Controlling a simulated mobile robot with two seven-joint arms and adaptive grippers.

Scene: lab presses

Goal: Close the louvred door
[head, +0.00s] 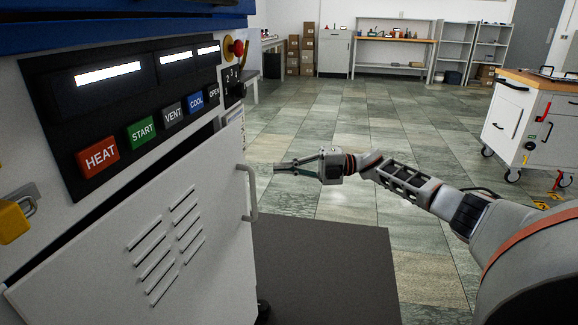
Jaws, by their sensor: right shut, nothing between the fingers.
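The louvred door (120,225) is a pale grey panel with two columns of slots, low on the front of the press at left. It stands partly open, with a dark gap along its top edge. Its bar handle (250,193) is on its right edge. My right gripper (278,167) is shut and empty, just right of the handle in the picture, its fingers pointing left towards the door. It appears apart from the handle, though the depth is hard to judge. My left gripper is not in view.
Above the door is a control panel (60,120) with coloured buttons and a red emergency knob (236,47). A dark mat (325,270) lies on the floor by the press. A wheeled cabinet (515,118) stands at right. The tiled floor between is clear.

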